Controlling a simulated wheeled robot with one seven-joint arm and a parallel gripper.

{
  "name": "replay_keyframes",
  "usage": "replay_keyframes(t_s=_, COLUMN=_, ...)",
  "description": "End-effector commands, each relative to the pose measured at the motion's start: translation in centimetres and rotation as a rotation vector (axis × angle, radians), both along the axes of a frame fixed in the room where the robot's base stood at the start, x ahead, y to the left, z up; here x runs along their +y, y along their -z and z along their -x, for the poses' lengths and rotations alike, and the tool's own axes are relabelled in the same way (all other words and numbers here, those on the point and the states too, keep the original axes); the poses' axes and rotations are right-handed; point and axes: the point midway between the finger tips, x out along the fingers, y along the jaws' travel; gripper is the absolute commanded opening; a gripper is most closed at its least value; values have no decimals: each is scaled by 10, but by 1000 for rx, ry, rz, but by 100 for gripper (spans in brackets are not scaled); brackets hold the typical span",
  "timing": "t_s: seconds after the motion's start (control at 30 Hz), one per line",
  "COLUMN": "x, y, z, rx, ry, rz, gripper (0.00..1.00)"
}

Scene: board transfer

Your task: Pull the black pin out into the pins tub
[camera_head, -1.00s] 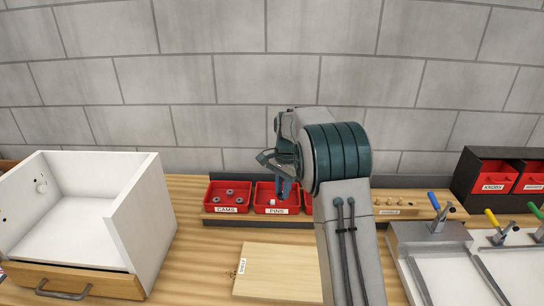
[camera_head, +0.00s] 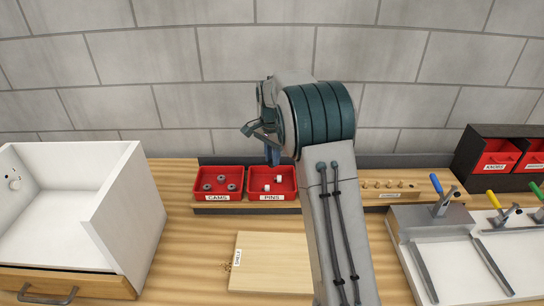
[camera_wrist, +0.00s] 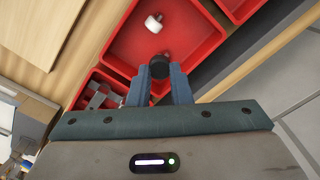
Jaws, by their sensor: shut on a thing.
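My gripper (camera_wrist: 162,82) is shut on the black pin (camera_wrist: 160,64), whose dark round end shows between the fingertips in the wrist view. The red pins tub (camera_wrist: 124,44) lies beneath it, with a white pin (camera_wrist: 153,23) inside. In the head view the gripper (camera_head: 272,157) is above the back edge of the pins tub (camera_head: 284,189), which holds two small white pieces. The black pin cannot be made out there.
The cams tub (camera_head: 206,190) with grey rings adjoins the pins tub on the left. A white cabinet (camera_head: 125,215) with a wooden drawer front stands at left. Metal clamping fixtures (camera_head: 430,218) and a black rack of red bins (camera_head: 475,150) are at right.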

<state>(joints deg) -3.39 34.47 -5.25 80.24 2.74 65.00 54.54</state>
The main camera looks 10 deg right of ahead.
Motion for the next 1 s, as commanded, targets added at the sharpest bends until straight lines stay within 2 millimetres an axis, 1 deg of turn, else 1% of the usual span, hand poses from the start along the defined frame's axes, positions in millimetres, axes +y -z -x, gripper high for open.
replay_keyframes(t_s=0.03, x=1, y=7, z=0, rx=3, ry=-1, rz=-1, gripper=0)
replay_keyframes(t_s=0.6, x=1, y=62, z=1, rx=4, ry=-2, rz=0, gripper=0)
replay_keyframes(t_s=0.8, x=1, y=72, z=0, rx=3, ry=-2, rz=-1, gripper=0)
replay_keyframes(t_s=1.0, x=1, y=72, z=0, rx=2, ry=-2, rz=-1, gripper=0)
